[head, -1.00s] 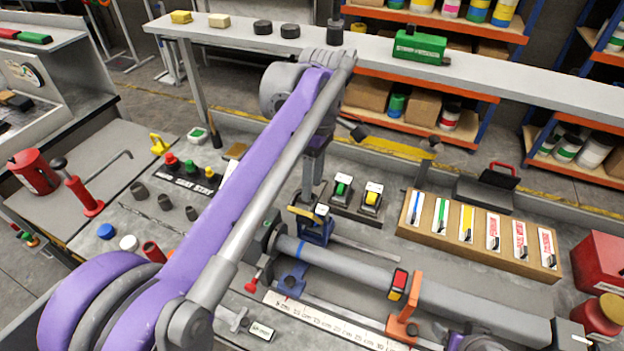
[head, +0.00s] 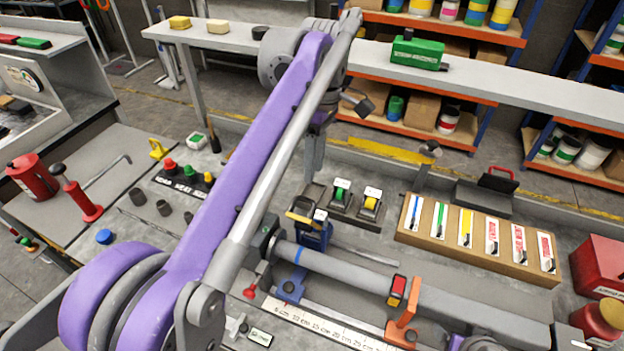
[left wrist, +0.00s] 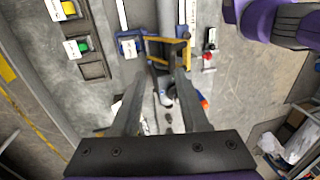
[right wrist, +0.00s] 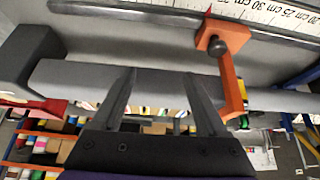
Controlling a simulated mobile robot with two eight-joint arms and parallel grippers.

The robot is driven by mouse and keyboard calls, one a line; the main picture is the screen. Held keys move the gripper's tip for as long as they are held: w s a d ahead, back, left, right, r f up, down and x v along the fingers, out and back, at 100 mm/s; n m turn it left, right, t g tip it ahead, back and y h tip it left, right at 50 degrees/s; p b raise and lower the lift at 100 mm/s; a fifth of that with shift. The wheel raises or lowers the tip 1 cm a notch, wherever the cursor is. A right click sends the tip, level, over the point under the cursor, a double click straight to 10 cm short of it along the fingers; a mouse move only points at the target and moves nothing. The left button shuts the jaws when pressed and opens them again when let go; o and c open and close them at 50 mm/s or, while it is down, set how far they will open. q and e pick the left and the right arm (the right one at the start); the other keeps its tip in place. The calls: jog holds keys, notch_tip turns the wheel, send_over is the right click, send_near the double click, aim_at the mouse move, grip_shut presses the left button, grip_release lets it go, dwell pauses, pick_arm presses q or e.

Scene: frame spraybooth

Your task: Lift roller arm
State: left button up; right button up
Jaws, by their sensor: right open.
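A yellow bar on a dark frame, which looks like the roller arm (head: 301,218), sits at the blue bracket (head: 315,234) by the left end of the long grey tube. The yellow bar also shows in the left wrist view (left wrist: 166,39), just beyond the fingertips. My left gripper (head: 315,158) points down above the bracket. In the left wrist view its fingers (left wrist: 165,75) stand apart with a gap between them, and nothing is clearly held. My right gripper (right wrist: 160,75) is open at the grey tube (right wrist: 150,85), beside the orange stop (right wrist: 230,75); I cannot tell whether it touches.
A scale strip (head: 310,322) runs along the tube's front. Behind are two switch boxes with green (head: 341,195) and yellow (head: 371,202) buttons. A cardboard card holder (head: 480,235) stands to the right. My left arm hides part of the bench.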

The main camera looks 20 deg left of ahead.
pick_arm(q)
jog(key=r, duration=0.3)
jog(key=w+r, duration=0.1)
jog(key=r, duration=0.1)
jog(key=shift+r, duration=0.15)
pick_arm(e)
jog(key=shift+w+r, duration=0.4)
jog(key=shift+r, duration=0.1)
pick_arm(q)
jog(key=shift+s, duration=0.1)
pick_arm(e)
jog(key=shift+s, duration=0.1)
